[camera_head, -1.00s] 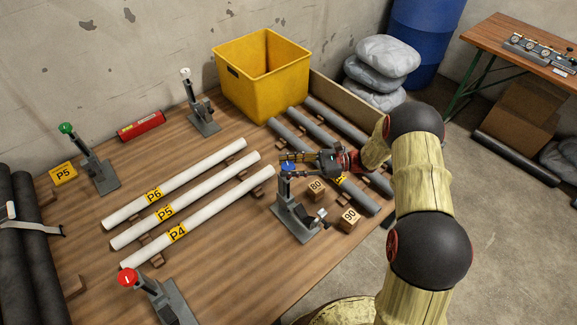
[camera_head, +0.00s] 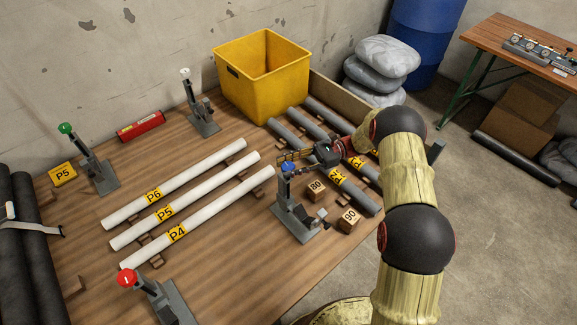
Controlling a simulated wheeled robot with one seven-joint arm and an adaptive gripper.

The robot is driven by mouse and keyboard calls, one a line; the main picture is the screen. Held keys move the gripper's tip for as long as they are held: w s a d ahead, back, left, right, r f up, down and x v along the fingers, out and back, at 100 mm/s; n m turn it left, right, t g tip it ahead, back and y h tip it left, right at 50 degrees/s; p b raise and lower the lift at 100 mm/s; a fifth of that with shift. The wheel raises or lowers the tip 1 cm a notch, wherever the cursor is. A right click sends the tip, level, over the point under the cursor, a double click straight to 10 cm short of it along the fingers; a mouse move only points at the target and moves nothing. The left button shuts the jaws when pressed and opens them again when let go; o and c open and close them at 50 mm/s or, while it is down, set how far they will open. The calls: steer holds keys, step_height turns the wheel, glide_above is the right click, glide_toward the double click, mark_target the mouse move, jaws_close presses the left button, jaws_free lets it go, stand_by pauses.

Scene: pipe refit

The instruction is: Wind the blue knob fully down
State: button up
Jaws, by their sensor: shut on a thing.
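The blue knob (camera_head: 288,167) sits on top of a grey clamp stand (camera_head: 290,212) near the right part of the wooden bench. My gripper (camera_head: 287,162) reaches in from the right, with its fingers at the knob and shut on it. Part of the knob is hidden by the fingers. The stand is upright, with its base flat on the bench.
Wooden blocks marked 80 (camera_head: 316,191) and 90 (camera_head: 348,221) stand just right of the stand. White pipes (camera_head: 215,210) lie to the left, grey pipes (camera_head: 350,192) to the right. Stands with red (camera_head: 127,277), green (camera_head: 65,128) and white (camera_head: 185,73) knobs stand elsewhere.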

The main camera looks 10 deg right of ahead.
steer(key=o, duration=1.2)
steer(key=shift+c, duration=0.2)
steer(key=v, duration=1.2)
